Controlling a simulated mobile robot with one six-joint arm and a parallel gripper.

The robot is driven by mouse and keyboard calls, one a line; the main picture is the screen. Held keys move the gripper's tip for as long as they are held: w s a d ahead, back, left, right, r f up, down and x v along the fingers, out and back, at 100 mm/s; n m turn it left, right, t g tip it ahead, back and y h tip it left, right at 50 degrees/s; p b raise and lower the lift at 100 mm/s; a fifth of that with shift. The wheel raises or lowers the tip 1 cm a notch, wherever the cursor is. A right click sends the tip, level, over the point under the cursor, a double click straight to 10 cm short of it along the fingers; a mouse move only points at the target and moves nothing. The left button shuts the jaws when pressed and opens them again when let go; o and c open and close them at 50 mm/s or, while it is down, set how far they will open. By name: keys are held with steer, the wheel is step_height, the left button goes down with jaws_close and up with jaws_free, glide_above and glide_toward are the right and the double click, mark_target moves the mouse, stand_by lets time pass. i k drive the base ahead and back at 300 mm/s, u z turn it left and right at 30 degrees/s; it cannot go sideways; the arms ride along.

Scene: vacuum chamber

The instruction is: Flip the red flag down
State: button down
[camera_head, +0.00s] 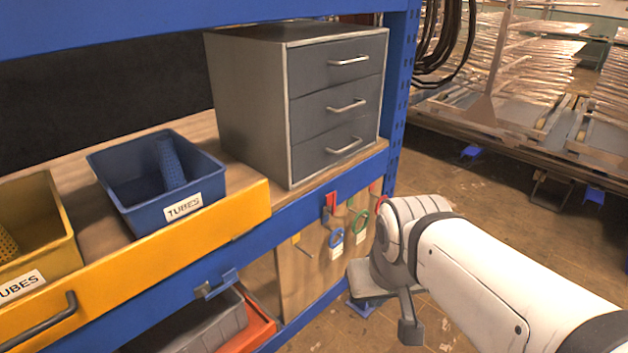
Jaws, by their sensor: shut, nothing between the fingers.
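A small red piece (330,203) stands upright against the front of the blue shelf beam, below the grey drawer cabinet; it looks like the red flag, but it is small. A second bit of red shows further right along the beam, partly hidden by my arm. My gripper (410,328) hangs below my white wrist, right of and lower than the red piece, and apart from it. It is shut and empty; its fingertips are small in this view.
A grey drawer cabinet (336,95) and a blue tubes bin (118,190) stand on the shelf. A yellow drawer front (150,262) juts out at left. Blue and green rings hang on a wooden panel (300,280) under the beam.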

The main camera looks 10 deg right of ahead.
mark_target(331, 198)
steer(key=i, duration=0.85)
steer(key=u, duration=0.05)
